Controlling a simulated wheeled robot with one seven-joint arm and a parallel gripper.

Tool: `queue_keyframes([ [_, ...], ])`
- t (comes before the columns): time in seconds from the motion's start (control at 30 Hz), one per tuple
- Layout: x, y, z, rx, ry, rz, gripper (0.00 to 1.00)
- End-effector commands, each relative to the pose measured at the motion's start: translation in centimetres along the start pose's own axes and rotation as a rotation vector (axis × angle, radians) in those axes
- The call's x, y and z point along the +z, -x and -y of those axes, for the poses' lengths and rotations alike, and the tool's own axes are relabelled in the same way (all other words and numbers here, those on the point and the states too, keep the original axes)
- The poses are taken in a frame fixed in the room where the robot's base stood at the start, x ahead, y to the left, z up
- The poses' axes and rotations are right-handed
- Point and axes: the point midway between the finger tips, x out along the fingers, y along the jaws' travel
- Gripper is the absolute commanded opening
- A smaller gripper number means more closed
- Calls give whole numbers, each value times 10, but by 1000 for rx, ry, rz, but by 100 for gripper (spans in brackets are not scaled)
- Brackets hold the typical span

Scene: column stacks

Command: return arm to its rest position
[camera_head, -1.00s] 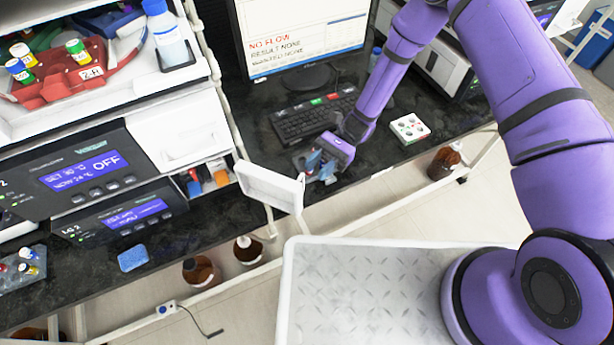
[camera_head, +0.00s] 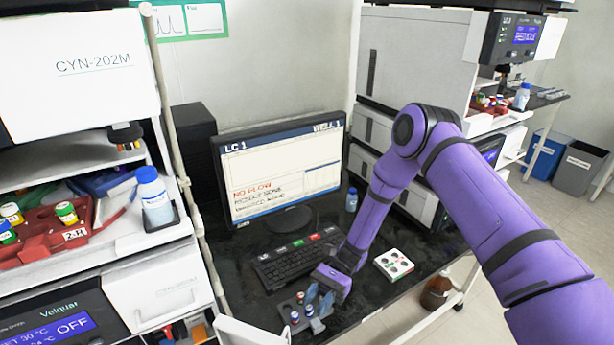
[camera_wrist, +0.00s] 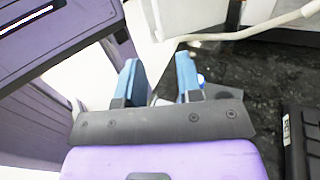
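My purple arm reaches in from the right in the head view. It bends at a high elbow and comes down to the dark bench. My gripper (camera_head: 318,301) is low over the bench, in front of the keyboard, close beside a small grey rack (camera_head: 285,308) with a few small capped vials (camera_head: 309,311). In the wrist view the two blue fingers of my gripper (camera_wrist: 160,82) stand apart, with no held object visible between them. Part of a blue-and-white thing shows just right of the right finger.
A black keyboard (camera_head: 290,264) and a monitor (camera_head: 282,172) stand behind my gripper. A white block with round wells (camera_head: 393,264) lies to its right. Instrument stacks rise at left and back right. A brown bottle (camera_head: 436,291) stands below the bench's right end.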

Motion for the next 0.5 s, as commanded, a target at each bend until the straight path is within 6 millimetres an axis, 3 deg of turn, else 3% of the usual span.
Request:
queue_keyframes([
  [0.17, 17, 9, 0, 13, 25, -47, 34],
  [0.5, 103, 47, -13, 90, 151, -294, 34],
])
